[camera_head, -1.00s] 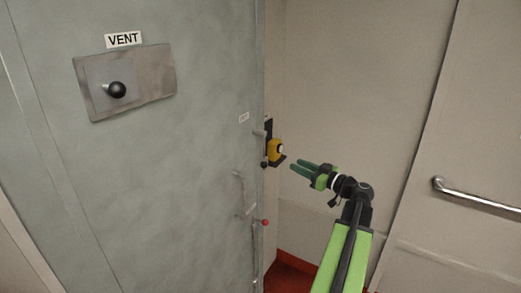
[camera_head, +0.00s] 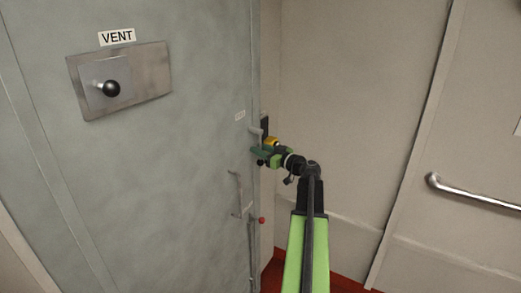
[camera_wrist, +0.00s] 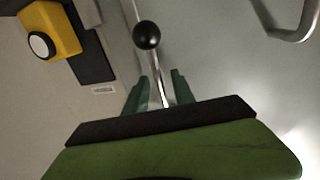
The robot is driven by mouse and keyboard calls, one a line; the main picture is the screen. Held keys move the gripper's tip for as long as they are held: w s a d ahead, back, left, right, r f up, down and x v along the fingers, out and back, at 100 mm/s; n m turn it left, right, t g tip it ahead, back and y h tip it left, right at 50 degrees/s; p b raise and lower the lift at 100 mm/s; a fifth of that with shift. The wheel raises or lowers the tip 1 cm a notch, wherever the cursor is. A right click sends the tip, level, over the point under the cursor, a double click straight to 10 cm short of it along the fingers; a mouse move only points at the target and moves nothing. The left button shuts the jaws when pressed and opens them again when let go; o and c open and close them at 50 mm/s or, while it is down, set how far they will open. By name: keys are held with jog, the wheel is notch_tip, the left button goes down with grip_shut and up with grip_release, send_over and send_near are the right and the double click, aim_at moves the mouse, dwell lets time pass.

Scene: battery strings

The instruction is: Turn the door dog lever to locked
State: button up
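A metal lever with a black ball knob (camera_wrist: 147,36) stands out from the grey door in the wrist view. In the head view the knob (camera_head: 261,162) shows as a small dark ball by the door's right edge, just under my gripper (camera_head: 262,151). In the wrist view the two green fingers of my gripper (camera_wrist: 160,92) are apart, one on each side of the lever's rod, with gaps visible. The rod's lower end is hidden behind the gripper body. The door (camera_head: 180,190) looks shut. I cannot read any lock marking.
A yellow box with a white round face (camera_wrist: 50,30) sits on a dark plate beside the lever. A vertical door handle (camera_head: 238,192) and a red-knobbed lever (camera_head: 262,220) are below. A VENT plate (camera_head: 140,80) is at upper left; a wall rail (camera_head: 475,193) is at right.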

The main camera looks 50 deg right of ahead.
grip_shut()
jog(key=shift+r, duration=0.1)
dwell(1.3)
